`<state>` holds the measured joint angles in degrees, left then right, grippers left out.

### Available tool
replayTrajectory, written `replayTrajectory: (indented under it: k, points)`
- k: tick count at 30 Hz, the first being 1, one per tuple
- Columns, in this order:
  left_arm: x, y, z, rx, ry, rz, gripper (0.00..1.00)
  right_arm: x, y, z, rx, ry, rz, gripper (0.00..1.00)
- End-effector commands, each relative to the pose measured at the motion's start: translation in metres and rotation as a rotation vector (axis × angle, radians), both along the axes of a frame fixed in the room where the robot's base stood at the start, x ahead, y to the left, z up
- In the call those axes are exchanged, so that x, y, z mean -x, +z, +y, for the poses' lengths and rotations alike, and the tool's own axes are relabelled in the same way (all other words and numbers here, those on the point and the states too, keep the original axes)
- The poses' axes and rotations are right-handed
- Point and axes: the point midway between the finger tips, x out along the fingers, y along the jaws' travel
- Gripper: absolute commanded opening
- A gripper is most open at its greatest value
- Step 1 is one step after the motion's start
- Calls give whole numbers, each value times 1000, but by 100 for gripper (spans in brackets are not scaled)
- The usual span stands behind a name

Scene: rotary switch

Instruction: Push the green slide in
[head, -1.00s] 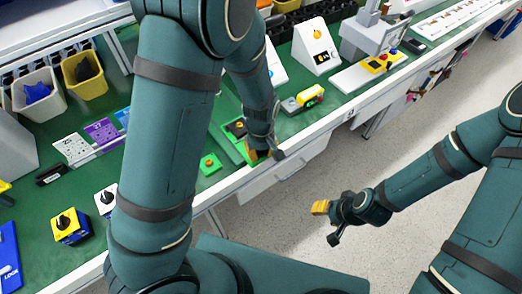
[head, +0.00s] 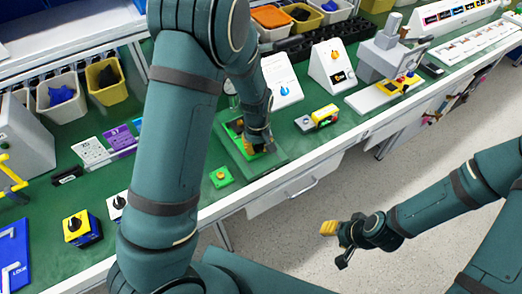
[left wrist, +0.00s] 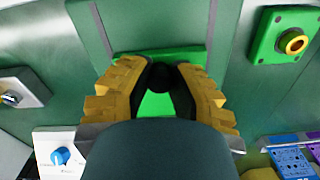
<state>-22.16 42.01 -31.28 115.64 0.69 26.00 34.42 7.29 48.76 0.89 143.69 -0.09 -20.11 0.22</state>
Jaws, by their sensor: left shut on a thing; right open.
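The green slide (head: 236,131) lies on a darker green base plate (head: 268,166) near the table's front edge, partly hidden by my left arm. In the left wrist view the bright green slide (left wrist: 155,105) shows between and beyond the fingers. My left gripper (head: 255,148) is low over it. Its yellow fingers close on a black knob (left wrist: 172,82) that appears to belong to the slide. The knob's lower part is hidden by the gripper body. My right gripper (head: 333,238) is open and empty, off the table over the floor.
A green box with an orange button (head: 221,176) stands left of the base plate. A yellow-topped switch box (head: 322,116) is to the right. White sloped panels with dials (head: 331,66) stand behind. Several bins (head: 58,98) line the back. Boxes with black knobs (head: 82,229) are at left.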

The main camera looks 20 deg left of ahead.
Motion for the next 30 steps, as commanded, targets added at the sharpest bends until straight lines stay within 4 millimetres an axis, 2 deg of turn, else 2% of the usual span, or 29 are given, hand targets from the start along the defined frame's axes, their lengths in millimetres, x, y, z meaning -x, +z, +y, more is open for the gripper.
replayTrajectory:
  k: [3,4,6,7,15,19,23,30]
  points:
    - [0,0,0,0,-1,0,0,0,0,0,0,0,0,47]
    - [0,0,0,-1,-1,1,28,0,0,0,0,0,0,47]
    - [1,0,0,-1,-1,1,52,0,0,0,0,0,0,47]
    - [1,0,0,0,-1,1,54,0,0,0,0,0,0,47]
    - [1,0,-1,0,-1,0,54,0,0,0,0,0,0,47]
    - [0,7,0,0,-1,-1,54,0,0,0,0,0,0,47]
    - [-1,26,-1,1,-2,-5,54,0,0,0,0,0,0,47]
    - [-1,76,-1,2,-2,-5,54,0,0,0,0,0,0,47]
